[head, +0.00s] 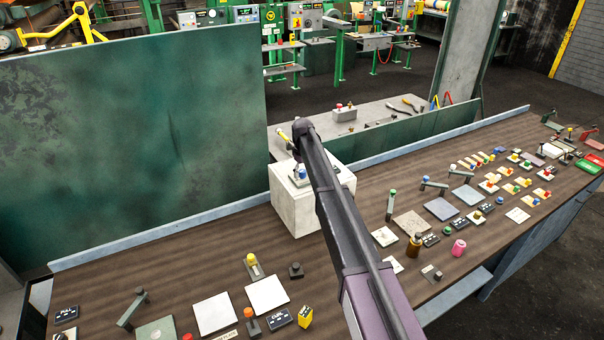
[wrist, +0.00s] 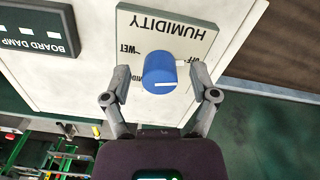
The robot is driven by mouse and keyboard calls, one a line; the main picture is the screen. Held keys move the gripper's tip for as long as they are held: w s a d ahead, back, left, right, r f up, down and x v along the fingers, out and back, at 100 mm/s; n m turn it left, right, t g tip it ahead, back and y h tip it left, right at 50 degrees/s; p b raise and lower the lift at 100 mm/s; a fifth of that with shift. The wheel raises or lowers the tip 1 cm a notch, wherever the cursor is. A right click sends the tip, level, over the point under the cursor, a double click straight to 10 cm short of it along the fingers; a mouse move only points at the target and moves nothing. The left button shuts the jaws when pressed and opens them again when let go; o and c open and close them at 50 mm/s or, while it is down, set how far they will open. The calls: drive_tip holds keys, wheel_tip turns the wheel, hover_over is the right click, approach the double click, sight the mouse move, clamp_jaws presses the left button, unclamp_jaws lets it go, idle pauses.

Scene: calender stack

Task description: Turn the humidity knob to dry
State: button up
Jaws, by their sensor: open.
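The humidity knob (wrist: 160,72) is a blue cylinder on a pale plate (wrist: 205,40) marked HUMIDITY, upside down in the wrist view. WET is printed left of the knob; another label on the right is partly covered and hard to read. A white line shows on the knob's near face and a white strip on its right side. My gripper (wrist: 167,86) is open, one finger on each side of the knob, with gaps visible. In the head view the blue knob (head: 300,172) sits on a white block (head: 292,208), partly hidden by my arm.
A BOARD DAMP panel (wrist: 38,28) is left of the plate in the wrist view. The brown bench (head: 180,255) holds many other knobs, levers and buttons. A tall green panel (head: 140,130) stands behind on the left.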

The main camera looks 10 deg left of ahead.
clamp_jaws()
drive_tip(key=shift+m, duration=0.5)
drive_tip(key=m, duration=0.5)
drive_tip(key=shift+m, duration=0.3)
drive_tip(key=m, duration=0.3)
drive_tip(key=shift+m, duration=0.3)
drive_tip(key=shift+s+m, duration=0.1)
drive_tip(key=shift+m, duration=1.7)
